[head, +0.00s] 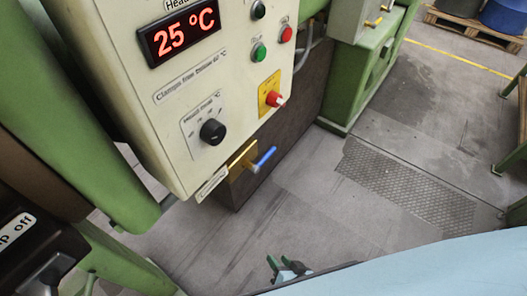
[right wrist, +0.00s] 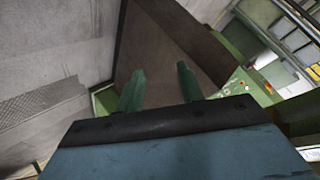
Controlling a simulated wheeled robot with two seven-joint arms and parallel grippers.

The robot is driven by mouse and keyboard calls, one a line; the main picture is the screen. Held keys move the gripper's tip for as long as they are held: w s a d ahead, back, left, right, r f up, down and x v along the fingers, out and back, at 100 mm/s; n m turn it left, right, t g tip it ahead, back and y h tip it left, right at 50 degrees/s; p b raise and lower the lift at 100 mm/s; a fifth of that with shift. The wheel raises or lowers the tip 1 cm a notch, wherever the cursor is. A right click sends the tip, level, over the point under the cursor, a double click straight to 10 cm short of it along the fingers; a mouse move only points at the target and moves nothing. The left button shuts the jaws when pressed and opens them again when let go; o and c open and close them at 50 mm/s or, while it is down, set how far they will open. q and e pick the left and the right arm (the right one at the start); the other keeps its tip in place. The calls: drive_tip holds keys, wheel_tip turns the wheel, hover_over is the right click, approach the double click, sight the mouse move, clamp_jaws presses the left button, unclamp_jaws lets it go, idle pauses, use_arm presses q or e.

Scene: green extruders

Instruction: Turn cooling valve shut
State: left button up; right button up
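The valve with a blue lever (head: 264,158) sits on a brass-coloured plate (head: 240,163) at the lower right edge of the cream control panel (head: 160,110). The lever points out to the right, slightly upward in the picture. A small tilted label beside it is too small to read. My right gripper (head: 286,264) is low in the head view, below the valve and apart from it. In the right wrist view its two green fingers (right wrist: 160,85) are spread with nothing between them. The valve is not clearly visible there. My left gripper is not in view.
The panel carries a red 25 °C display (head: 180,36), a black knob (head: 212,132), a red switch on a yellow plate (head: 271,97) and small buttons. Green machine frames stand left and behind. The grey floor (head: 330,200) between gripper and machine is clear.

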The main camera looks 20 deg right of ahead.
drive_tip(key=w+a+r+m+t+h, duration=0.15)
drive_tip(key=w+r+m+t, duration=0.35)
drive_tip(key=r, duration=0.9)
drive_tip(key=m+h, duration=0.4)
drive_tip(key=m, duration=0.4)
approach(268, 154)
drive_tip(key=shift+t+y, duration=0.25)
drive_tip(key=shift+t, duration=0.15)
drive_tip(key=w+f, duration=0.1)
drive_tip(key=w, duration=0.2)
drive_tip(key=w+d+f, duration=0.1)
drive_tip(key=w, duration=0.5)
drive_tip(key=shift+w+d+f+p, duration=0.3)
drive_tip(key=shift+w+f+p, duration=0.05)
drive_tip(key=shift+f, duration=0.05)
drive_tip(key=shift+c, duration=0.5)
clamp_jaws()
